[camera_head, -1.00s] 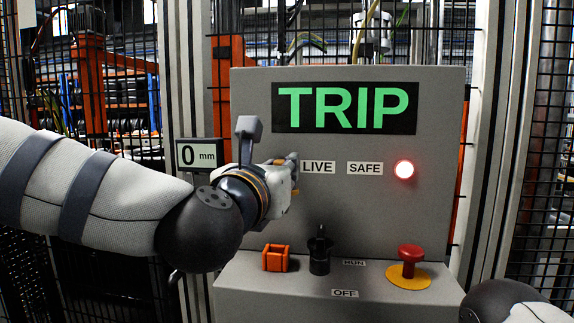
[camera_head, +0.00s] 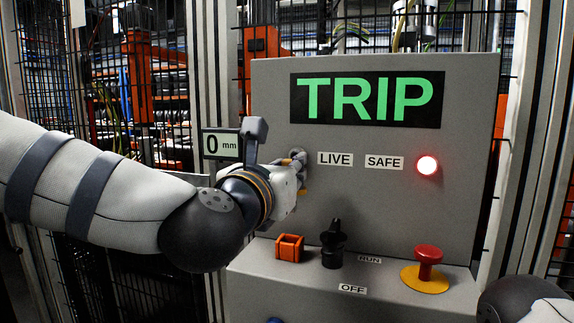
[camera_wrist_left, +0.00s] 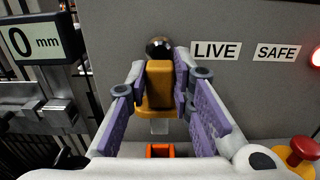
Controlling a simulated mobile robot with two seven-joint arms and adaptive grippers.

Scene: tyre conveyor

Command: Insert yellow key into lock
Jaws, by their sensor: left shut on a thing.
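My left gripper (camera_head: 297,172) is in front of the grey panel, left of the LIVE label. In the left wrist view its purple-padded fingers (camera_wrist_left: 168,92) are shut on the yellow key (camera_wrist_left: 159,86), an orange-yellow block with a pale piece below it. An orange, open-topped block (camera_head: 289,247), perhaps the lock, sits on the ledge below the gripper. It also shows in the left wrist view (camera_wrist_left: 160,150), below the key in the picture and apart from it. My right gripper is out of view.
A black rotary switch (camera_head: 333,243) stands right of the orange block, by RUN and OFF labels. A red button (camera_head: 428,260) on a yellow disc is farther right. The panel shows TRIP and a lit lamp (camera_head: 427,166). A 0 mm display (camera_head: 221,144) is left of the panel.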

